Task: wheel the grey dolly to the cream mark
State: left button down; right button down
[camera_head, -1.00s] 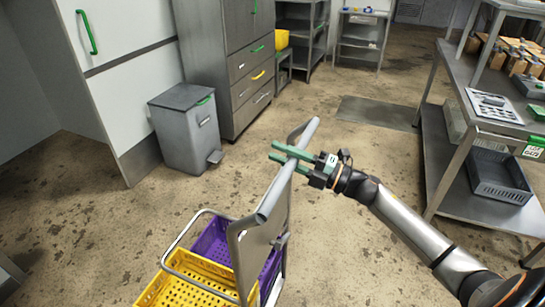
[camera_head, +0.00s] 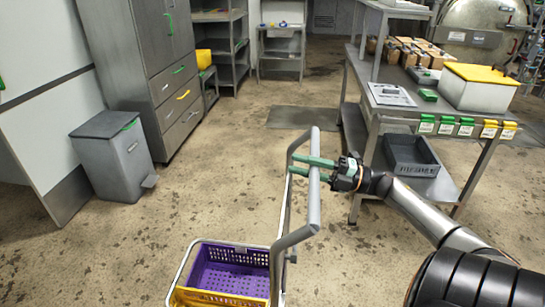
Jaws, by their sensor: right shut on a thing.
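The grey dolly (camera_head: 314,205) stands in front of me at the bottom middle, its tall tubular handle rising towards the right. It carries a purple crate (camera_head: 230,272) and a yellow crate (camera_head: 205,298), which is cut off by the bottom edge. My right gripper (camera_head: 303,165) has its green fingers shut on the upper part of the handle bar. The dolly's wheels and lower front are out of view. I cannot make out a cream mark on the floor. My left gripper is not in view.
A grey bin (camera_head: 112,160) and steel cabinet (camera_head: 150,80) stand on the left. A steel bench (camera_head: 385,115) with a yellow-lidded box (camera_head: 480,85) and a dark lower tray (camera_head: 411,157) is close on the right. Open floor leads ahead to a dark floor plate (camera_head: 296,117).

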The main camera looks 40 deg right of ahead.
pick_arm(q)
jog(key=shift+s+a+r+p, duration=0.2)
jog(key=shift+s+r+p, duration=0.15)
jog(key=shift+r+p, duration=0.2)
pick_arm(e)
jog(key=r+v, duration=0.1)
jog(key=v, duration=0.7)
jog(key=shift+s+d+r, duration=0.3)
jog(key=shift+r, duration=0.05)
jog(key=c, duration=0.6)
grip_release()
pick_arm(q)
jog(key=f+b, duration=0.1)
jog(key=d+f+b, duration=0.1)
jog(key=b, duration=0.1)
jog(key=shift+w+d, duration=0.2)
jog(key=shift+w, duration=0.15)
pick_arm(e)
jog(key=v, duration=1.2)
jog(key=shift+s+d+f, duration=0.1)
jog(key=shift+s+d, duration=0.1)
